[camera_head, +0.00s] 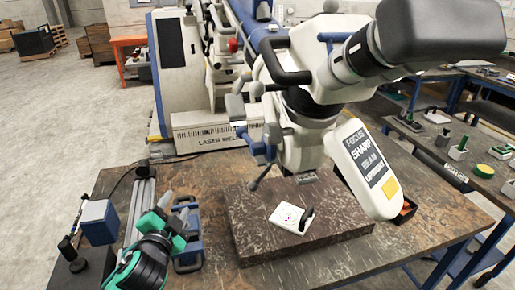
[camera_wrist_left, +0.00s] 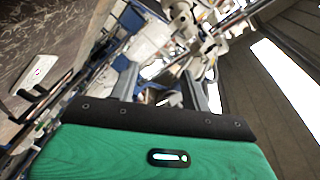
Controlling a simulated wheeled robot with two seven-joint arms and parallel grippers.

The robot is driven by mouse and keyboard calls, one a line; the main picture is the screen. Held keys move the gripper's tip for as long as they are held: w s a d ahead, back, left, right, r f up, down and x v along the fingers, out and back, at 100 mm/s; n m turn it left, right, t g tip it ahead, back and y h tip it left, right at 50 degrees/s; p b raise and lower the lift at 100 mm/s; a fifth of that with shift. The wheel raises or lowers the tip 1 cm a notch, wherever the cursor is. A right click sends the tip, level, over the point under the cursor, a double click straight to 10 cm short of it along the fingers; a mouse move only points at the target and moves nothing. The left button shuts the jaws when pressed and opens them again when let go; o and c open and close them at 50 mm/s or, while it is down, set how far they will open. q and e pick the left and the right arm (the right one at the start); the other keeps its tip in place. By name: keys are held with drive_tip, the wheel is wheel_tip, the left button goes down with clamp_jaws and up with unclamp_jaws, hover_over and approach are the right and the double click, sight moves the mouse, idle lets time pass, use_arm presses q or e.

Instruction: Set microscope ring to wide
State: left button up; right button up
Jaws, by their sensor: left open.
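The microscope (camera_head: 315,85) stands over the workbench, with a white body, dark eyepiece housing and a black handle at its left. A dark ring (camera_head: 308,106) circles the lower part of its head; its setting cannot be read. A hanging panel (camera_head: 364,165) reads FOCUS SHARP and SEAM, with a last line too small to read. My left gripper (camera_head: 172,206), green and black with grey fingers, is low at the left, well apart from the microscope. Its fingers are apart and empty in the left wrist view (camera_wrist_left: 161,84). My right gripper is not seen.
A dark stone-like slab (camera_head: 255,240) lies on the bench (camera_head: 430,235), bearing a white tile (camera_head: 291,217) with a pink mark. A blue box (camera_head: 99,222) and a blue-handled item (camera_head: 187,240) are near my left gripper. A side table (camera_head: 440,150) holds small tools.

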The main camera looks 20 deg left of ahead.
use_arm(q)
wheel_tip(320, 180, up, 13)
drive_tip(key=w+m+t+h, duration=0.3)
drive_tip(key=m+t, duration=0.3)
drive_tip(key=m, duration=0.1)
drive_tip(key=m+g+h+p, duration=0.3)
drive_tip(key=m+g+h, duration=1)
drive_tip(key=m, duration=2.1)
approach(250, 87)
wheel_tip(250, 87, down, 2)
drive_tip(key=t+h, duration=0.2)
drive_tip(key=p+x, duration=0.3)
drive_tip(key=x, duration=0.1)
drive_tip(key=p+x, duration=0.3)
drive_tip(key=x, duration=0.2)
drive_tip(key=shift+w+d+f, duration=0.15)
drive_tip(key=shift+d+f, duration=0.05)
drive_tip(key=shift+d, duration=0.1)
drive_tip(key=shift+w+d+f, duration=0.2)
drive_tip(key=shift+w+d, duration=0.3)
drive_tip(key=shift+d, duration=0.1)
